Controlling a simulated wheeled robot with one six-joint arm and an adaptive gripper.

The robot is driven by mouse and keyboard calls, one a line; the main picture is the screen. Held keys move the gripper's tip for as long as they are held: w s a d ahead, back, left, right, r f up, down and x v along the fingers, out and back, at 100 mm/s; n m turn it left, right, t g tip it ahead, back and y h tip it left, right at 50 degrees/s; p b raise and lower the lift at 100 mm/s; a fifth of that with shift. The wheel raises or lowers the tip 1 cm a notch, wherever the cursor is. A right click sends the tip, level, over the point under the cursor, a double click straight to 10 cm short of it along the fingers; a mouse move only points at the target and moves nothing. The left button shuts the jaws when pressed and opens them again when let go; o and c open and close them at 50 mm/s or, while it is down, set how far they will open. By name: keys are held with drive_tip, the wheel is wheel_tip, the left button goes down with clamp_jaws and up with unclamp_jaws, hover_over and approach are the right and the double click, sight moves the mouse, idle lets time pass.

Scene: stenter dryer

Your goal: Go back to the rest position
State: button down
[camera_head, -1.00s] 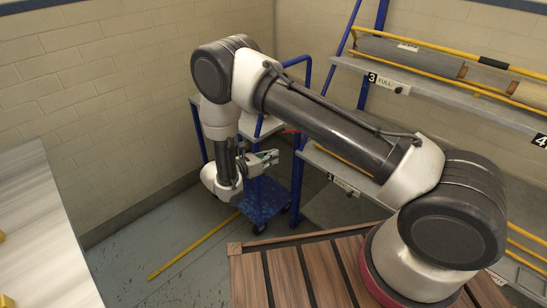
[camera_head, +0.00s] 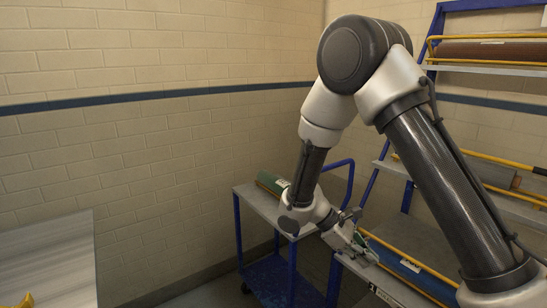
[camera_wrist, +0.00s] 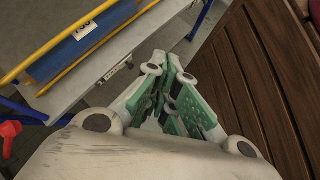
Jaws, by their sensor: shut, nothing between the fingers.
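My gripper (camera_head: 362,246) is at the lower middle of the head view, at the end of my bent arm. It appears in front of the left end of a rack shelf (camera_head: 384,286) that holds a blue roll (camera_head: 408,266). In the wrist view my gripper (camera_wrist: 172,72) has its green-padded fingers closed together with nothing between them. The blue roll (camera_wrist: 84,42) with a white label lies beyond it at upper left, beside a yellow rail. I cannot tell how far the fingers are from the shelf edge.
A blue cart (camera_head: 272,274) with a grey top carries a green roll (camera_head: 272,182) left of my gripper. The rack's upper shelf holds a brown roll (camera_head: 490,51). A pale table (camera_head: 45,262) stands at lower left. Brown slatted decking (camera_wrist: 262,80) fills the wrist view's right side.

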drive_tip(key=s+d+r+m+t+y, duration=0.2)
drive_tip(key=s+d+r+m+y, duration=0.1)
drive_tip(key=r, duration=0.5)
drive_tip(key=s+d+r+m+t+y, duration=0.2)
drive_tip(key=s+d+r+m+y, duration=0.1)
drive_tip(key=s+r, duration=0.5)
drive_tip(key=s+d+r+m+t+y, duration=0.3)
drive_tip(key=s+d+r+m, duration=0.2)
drive_tip(key=r, duration=0.4)
drive_tip(key=shift+s+d+r+m, duration=0.15)
drive_tip(key=shift+s+d+m, duration=0.3)
drive_tip(key=shift+m, duration=0.45)
